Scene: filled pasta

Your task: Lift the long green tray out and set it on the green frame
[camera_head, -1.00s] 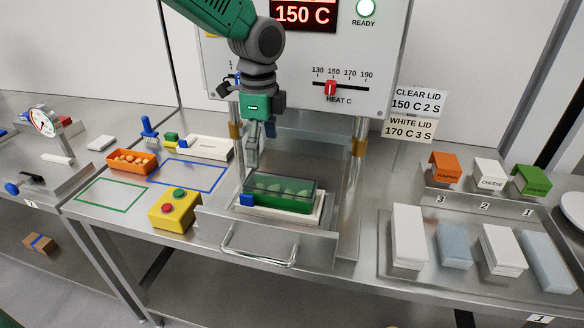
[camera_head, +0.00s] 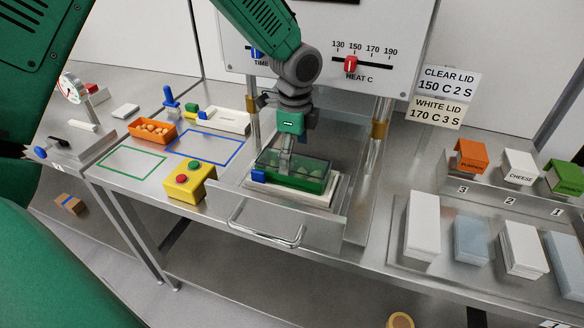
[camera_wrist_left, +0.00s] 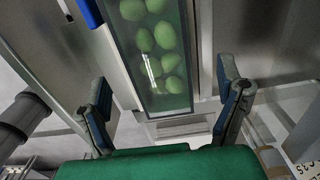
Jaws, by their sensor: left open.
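The long green tray (camera_head: 313,183) sits in a white holder (camera_head: 318,198) in the machine's drawer. It has a clear cover and pale green filled pasta inside; the tray also shows in the left wrist view (camera_wrist_left: 155,60). A blue tab (camera_head: 258,175) is at its left end. My left gripper (camera_head: 286,165) is over the tray's left part, pointing down. In the left wrist view its fingers (camera_wrist_left: 165,105) are spread wide with the tray between and beyond them, and nothing is held. The green frame (camera_head: 131,162) is an empty outline on the table at the left. My right gripper is not in view.
A yellow button box (camera_head: 190,183) stands between the drawer and the green frame. An orange tray (camera_head: 153,130) and a blue frame (camera_head: 205,148) lie behind. The drawer handle (camera_head: 265,228) juts forward. Metal posts (camera_head: 379,125) flank the press.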

